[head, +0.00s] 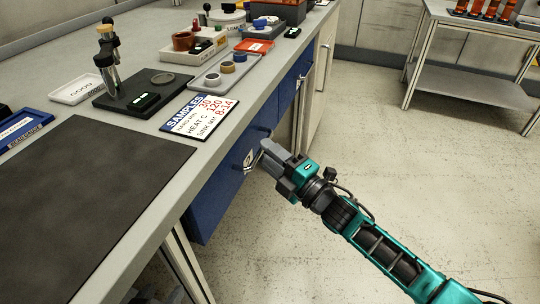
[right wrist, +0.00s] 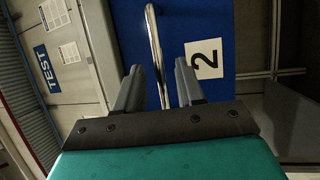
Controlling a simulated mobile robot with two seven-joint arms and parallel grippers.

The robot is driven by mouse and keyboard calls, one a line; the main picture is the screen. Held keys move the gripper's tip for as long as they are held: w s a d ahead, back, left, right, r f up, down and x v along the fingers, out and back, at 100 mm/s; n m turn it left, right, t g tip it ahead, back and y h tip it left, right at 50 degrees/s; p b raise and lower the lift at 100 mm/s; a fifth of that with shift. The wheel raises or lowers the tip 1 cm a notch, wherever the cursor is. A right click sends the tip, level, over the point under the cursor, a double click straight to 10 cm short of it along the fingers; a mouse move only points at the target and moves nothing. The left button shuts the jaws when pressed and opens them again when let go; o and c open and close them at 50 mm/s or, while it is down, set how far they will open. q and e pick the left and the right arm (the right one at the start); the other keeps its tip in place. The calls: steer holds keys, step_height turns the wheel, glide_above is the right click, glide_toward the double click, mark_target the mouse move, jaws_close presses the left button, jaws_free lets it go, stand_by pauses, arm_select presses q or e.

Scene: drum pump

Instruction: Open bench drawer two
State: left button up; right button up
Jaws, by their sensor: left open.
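The blue drawer front (head: 213,203) marked 2 is under the bench's front edge and looks shut. Its number label (right wrist: 203,58) is white with a black 2 in the right wrist view. Its metal bar handle (right wrist: 154,45) runs between the fingers of my right gripper (right wrist: 158,85). The fingers are apart, one on each side of the bar, with gaps showing. In the head view my right gripper (head: 266,158) reaches the handle from the right, partly hiding the drawer front. My left gripper is not in view.
The grey bench top (head: 155,185) carries a dark mat (head: 70,210), a SAMPLES sign (head: 198,115), a black stand (head: 140,95) and trays. Another blue drawer (head: 290,88) is farther along. The floor (head: 400,170) right of the bench is clear. A steel table (head: 460,85) stands at the back right.

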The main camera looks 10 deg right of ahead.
jaws_close()
stand_by(0.4)
steer(key=s+d+p, duration=0.2)
steer(key=s+d, duration=0.6)
steer(key=d, duration=0.4)
steer(key=s+d+p, duration=0.3)
steer(key=s+d, duration=0.5)
steer(key=d, duration=0.4)
steer(key=shift+s+d, duration=0.35)
jaws_free()
